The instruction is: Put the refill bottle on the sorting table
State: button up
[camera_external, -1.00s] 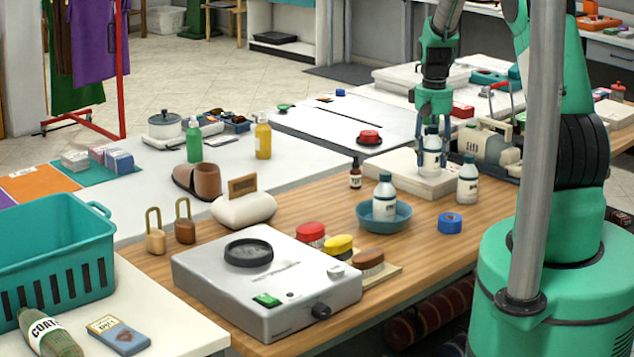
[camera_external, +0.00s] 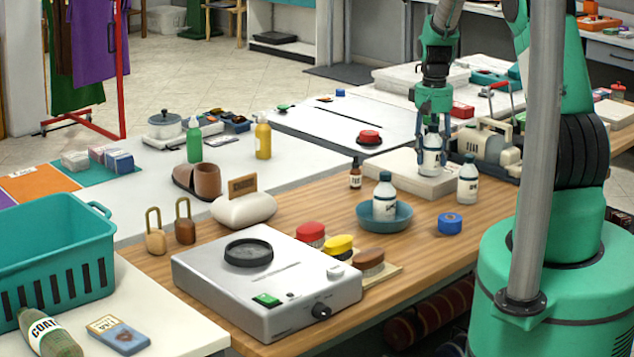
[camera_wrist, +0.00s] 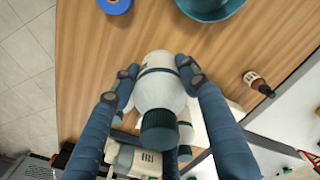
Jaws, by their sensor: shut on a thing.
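A white refill bottle with a dark teal cap (camera_wrist: 163,85) is between the fingers of my gripper (camera_external: 432,128). The fingers press on both sides of it; they also show in the wrist view (camera_wrist: 160,82). In the external view the bottle (camera_external: 431,163) is upright at the pale flat block; I cannot tell whether it touches it. A similar bottle (camera_external: 385,192) stands in a teal bowl (camera_external: 367,220), and another (camera_external: 468,184) stands to the right. A long white table (camera_external: 152,186) with coloured mats lies at left; which table is the sorting table is not marked.
The wooden counter (camera_external: 425,250) holds a small brown bottle (camera_external: 355,174), a blue tape roll (camera_external: 449,223), brushes, and a grey machine (camera_external: 265,285). A beige device (camera_external: 497,148) is close right of my gripper. Green (camera_external: 194,142) and yellow (camera_external: 263,138) bottles stand on the white table.

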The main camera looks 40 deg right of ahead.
aim_at(433, 124)
notch_tip(433, 124, up, 5)
jog(key=w+a+n+b, duration=0.2)
jog(key=a+n, duration=0.2)
jog(key=a, duration=1.7)
jog(key=w+a+n+b, duration=0.15)
jog(key=a+n, duration=0.25)
jog(key=a, duration=1.8)
jog(key=s+a+n+b, duration=0.15)
jog(key=s+a, duration=0.25)
jog(key=a, duration=0.6)
jog(key=s+a+n, duration=0.3)
jog(key=s+a, duration=0.2)
jog(key=a, duration=0.6)
jog(key=s+a+n+b, duration=0.1)
jog(key=s+a+n, duration=0.4)
jog(key=s+a, duration=0.9)
jog(key=shift+s+f, duration=0.2)
jog(key=shift+f, duration=2.35)
